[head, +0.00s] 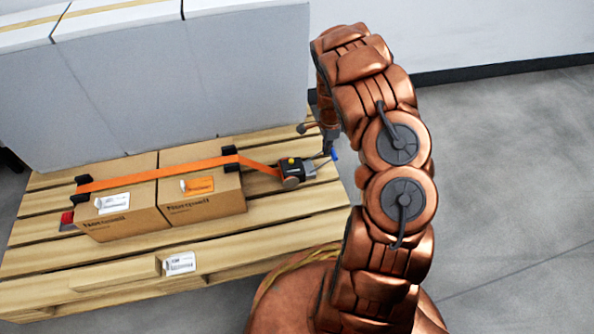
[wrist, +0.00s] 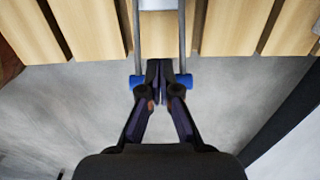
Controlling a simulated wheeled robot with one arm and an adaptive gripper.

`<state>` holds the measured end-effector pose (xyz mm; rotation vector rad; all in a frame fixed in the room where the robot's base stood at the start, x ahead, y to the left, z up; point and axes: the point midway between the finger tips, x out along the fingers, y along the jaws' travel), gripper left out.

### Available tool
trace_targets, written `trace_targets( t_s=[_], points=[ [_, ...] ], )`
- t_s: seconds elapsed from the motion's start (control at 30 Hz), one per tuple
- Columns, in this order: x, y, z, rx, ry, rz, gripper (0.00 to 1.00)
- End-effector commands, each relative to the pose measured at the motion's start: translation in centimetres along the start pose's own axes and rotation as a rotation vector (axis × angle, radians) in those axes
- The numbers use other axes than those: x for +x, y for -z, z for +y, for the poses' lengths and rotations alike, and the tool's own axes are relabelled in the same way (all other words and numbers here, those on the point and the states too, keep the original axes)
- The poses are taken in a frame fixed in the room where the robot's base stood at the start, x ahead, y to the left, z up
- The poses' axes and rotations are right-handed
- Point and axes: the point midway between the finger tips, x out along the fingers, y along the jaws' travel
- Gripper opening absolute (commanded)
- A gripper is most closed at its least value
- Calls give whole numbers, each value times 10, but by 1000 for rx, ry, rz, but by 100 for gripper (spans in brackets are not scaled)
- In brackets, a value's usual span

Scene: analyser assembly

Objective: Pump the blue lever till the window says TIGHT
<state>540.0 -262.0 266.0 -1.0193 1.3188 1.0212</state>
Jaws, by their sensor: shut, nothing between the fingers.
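The blue lever (head: 335,155) sticks out to the right of a dark ratchet (head: 293,170) on an orange strap (head: 160,174). In the wrist view the lever's blue grip (wrist: 136,82) shows at the ends of two grey side arms, with its middle hidden by my fingers. My gripper (wrist: 160,66) is shut and empty, its fingertips lying over the grip's middle between the arms. I cannot tell whether they touch it. In the head view my gripper (head: 328,143) is partly hidden by my arm, close to the lever. No window text is readable.
The strap crosses two cardboard boxes (head: 200,207) on a wooden pallet (head: 310,222), with black corner guards. A tall grey-white block (head: 180,85) stands behind them. A small red item (head: 67,218) sits at the strap's left end. The floor (head: 510,200) to the right is clear.

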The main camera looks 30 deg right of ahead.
Motion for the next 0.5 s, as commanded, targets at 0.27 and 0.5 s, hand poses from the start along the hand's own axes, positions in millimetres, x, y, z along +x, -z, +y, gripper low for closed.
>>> trace_targets(
  t_s=[0.27, 0.5],
  points=[
    [9, 0, 0, 0, -1, 0, 0],
    [17, 0, 0, 0, 0, 1, 0]
  ],
)
